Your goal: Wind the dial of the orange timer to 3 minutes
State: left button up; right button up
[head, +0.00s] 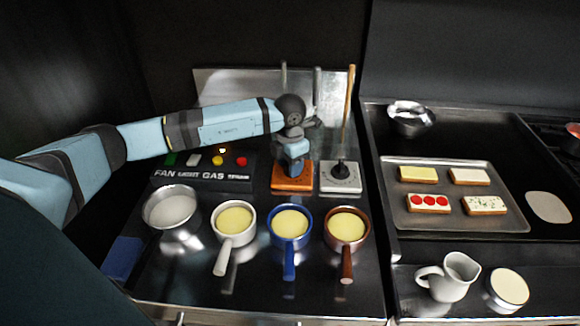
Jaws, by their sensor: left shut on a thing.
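The orange timer (292,184) sits on the dark counter near the steel back panel, left of a white timer with a black knob. My left gripper (293,165) points down over the orange timer and is shut on its dial. The dial itself and most of the timer's face are hidden under the gripper, so its setting cannot be read. My right gripper is not in view.
The white timer (341,177) stands close on the right. A switch panel (200,176) is on the left. A tray (450,217) of toasts is right.

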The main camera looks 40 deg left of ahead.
pick_arm(q)
jog(key=shift+m, duration=0.3)
jog(key=o, duration=0.8)
jog(key=shift+o, duration=0.2)
notch_tip(320, 180, up, 14)
jog(key=b, duration=0.1)
